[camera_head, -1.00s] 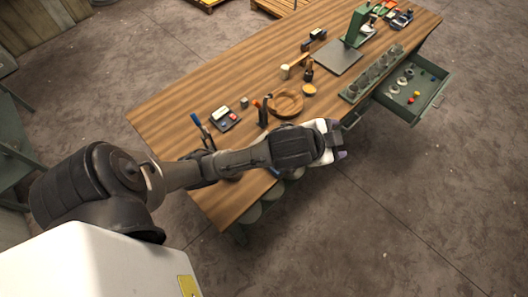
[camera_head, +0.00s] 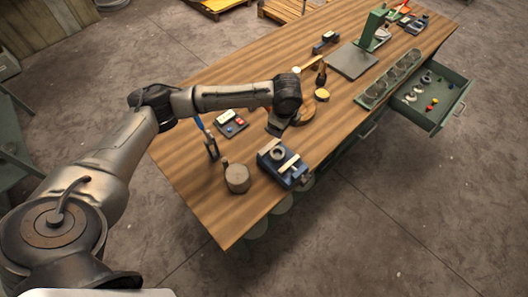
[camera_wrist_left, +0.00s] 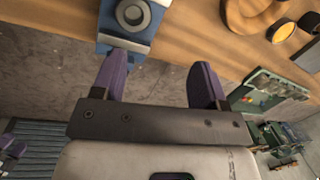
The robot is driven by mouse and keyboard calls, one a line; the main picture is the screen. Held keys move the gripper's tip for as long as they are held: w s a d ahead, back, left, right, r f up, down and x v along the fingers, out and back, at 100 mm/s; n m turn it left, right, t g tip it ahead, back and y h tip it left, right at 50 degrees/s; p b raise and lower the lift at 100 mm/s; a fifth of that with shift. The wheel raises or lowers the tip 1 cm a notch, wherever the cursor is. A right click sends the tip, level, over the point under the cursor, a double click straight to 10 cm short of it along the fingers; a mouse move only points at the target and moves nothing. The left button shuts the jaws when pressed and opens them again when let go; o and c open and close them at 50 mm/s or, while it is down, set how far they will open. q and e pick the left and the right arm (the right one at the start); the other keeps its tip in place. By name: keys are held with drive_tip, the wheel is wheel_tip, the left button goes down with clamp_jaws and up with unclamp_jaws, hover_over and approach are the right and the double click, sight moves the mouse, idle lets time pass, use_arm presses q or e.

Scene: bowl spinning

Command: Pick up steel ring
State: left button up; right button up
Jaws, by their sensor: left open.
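A grey steel ring (camera_head: 278,153) rests on top of a blue vise (camera_head: 284,167) near the front edge of the workbench. The ring (camera_wrist_left: 133,13) and the vise (camera_wrist_left: 118,42) also show at the top left of the left wrist view. My left gripper (camera_wrist_left: 160,80) is open, with two purple fingers apart and nothing between them. In that view the left finger's tip lies just below the vise; I cannot tell whether they touch. In the head view my arm ends above the bench behind the vise, and its fingers are not clear.
A wooden bowl (camera_head: 304,115) is partly hidden by my wrist. A round, stump-like block (camera_head: 237,178) stands left of the vise. A green drawer (camera_head: 436,123) with several small parts is open at the right.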

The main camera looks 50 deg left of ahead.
sight(277, 153)
use_arm(q)
drive_tip(key=f+m, duration=0.2)
drive_tip(key=f, duration=0.2)
drive_tip(key=s+f+m+g, duration=0.1)
drive_tip(key=f, duration=0.4)
drive_tip(key=s+f+m+h, duration=0.1)
drive_tip(key=f+m, duration=0.1)
drive_tip(key=f, duration=0.3)
drive_tip(key=shift+d+f+m, duration=0.15)
drive_tip(key=shift+d+m, duration=0.15)
